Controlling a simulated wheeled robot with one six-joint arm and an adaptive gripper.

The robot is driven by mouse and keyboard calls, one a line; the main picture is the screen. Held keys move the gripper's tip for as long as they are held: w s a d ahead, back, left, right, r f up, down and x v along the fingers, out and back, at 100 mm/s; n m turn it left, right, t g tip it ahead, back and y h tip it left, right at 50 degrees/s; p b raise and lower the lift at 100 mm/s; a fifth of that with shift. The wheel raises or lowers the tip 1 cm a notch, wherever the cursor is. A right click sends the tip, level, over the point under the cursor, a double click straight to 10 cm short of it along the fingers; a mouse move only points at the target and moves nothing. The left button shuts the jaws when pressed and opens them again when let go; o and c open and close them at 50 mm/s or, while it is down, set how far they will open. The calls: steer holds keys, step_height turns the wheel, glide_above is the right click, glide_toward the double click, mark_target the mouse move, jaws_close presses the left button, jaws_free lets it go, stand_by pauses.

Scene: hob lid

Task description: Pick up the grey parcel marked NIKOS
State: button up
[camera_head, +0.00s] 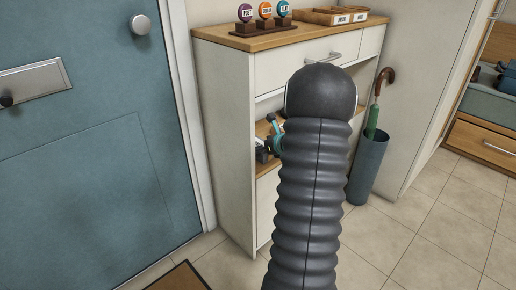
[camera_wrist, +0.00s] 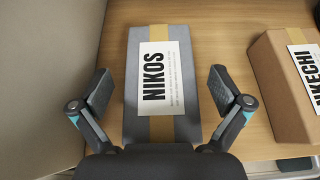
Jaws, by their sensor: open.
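The grey parcel (camera_wrist: 174,47) lies on a wooden shelf in the wrist view. It has a tan tape strip along its length and a white label reading NIKOS (camera_wrist: 160,78). My gripper (camera_wrist: 160,85) is open, with one finger on each side of the parcel and a visible gap on both sides. In the head view my arm hides most of the shelf and the parcel. Only part of my gripper (camera_head: 272,140) shows there, at the cabinet's open shelf.
A pale side wall (camera_wrist: 60,60) stands close on the left. In the head view, the white cabinet (camera_head: 225,130) has a drawer above the opening; an umbrella stand (camera_head: 368,168) is at its right.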

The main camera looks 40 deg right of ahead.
steer(key=shift+w+f, duration=0.2)
steer(key=shift+w, duration=0.15)
steer(key=c, duration=1.3)
steer(key=shift+r, duration=0.1)
steer(key=shift+c, duration=0.2)
